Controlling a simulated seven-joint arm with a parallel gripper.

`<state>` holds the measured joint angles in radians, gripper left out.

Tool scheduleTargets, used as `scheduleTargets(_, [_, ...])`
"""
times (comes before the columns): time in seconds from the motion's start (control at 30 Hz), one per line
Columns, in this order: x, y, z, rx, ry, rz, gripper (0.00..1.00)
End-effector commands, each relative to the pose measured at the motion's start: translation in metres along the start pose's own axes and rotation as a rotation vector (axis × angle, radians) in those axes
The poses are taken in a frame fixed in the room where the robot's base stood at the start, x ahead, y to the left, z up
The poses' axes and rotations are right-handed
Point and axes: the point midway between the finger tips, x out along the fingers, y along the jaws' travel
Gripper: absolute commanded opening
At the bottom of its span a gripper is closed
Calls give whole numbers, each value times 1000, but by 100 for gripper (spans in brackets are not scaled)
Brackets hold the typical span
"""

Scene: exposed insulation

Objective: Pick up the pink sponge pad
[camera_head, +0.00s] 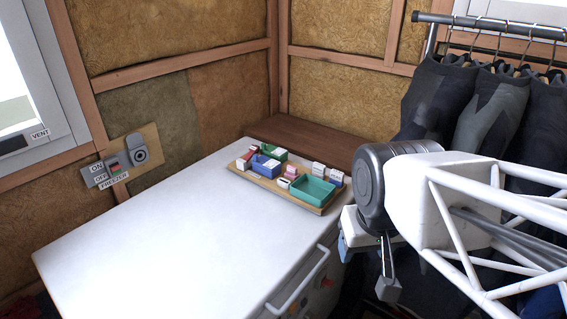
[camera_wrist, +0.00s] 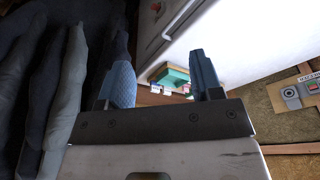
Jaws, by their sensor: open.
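A wooden tray (camera_head: 318,209) with small items sits at the far right corner of the white top. My gripper (camera_head: 367,264) is open and empty, right of the tray, beyond the white top's edge and apart from all the items. In the wrist view my gripper (camera_wrist: 160,72) has its two bluish fingers spread, with part of the tray's contents showing beyond them. The pad cannot be made out there.
The tray also holds a teal box (camera_head: 313,191), a blue box (camera_head: 265,167), a green box (camera_head: 273,152) and several small blocks. The white freezer top (camera_head: 170,235) is otherwise clear. A handle (camera_head: 300,280) juts from its side. Dark clothes (camera_head: 495,110) hang on a rail at right.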

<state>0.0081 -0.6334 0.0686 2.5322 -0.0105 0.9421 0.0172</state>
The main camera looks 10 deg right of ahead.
Motion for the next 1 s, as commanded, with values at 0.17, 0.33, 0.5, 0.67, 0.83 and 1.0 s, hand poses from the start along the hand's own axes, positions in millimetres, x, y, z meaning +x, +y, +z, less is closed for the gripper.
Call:
scheduleTargets(0.17, [0, 0, -1, 1, 0, 0, 60])
scheduleTargets(0.33, [-1, 0, -9, 11, -4, 0, 60])
scheduleTargets(0.5, [-2, -1, -32, 41, -14, -1, 60])
scheduleTargets(0.67, [-2, -3, -65, 88, -30, 0, 60])
scheduleTargets(0.83, [2, -5, -106, 144, -47, 1, 60])
scheduleTargets(1.0, [8, -8, -147, 200, -64, 3, 60])
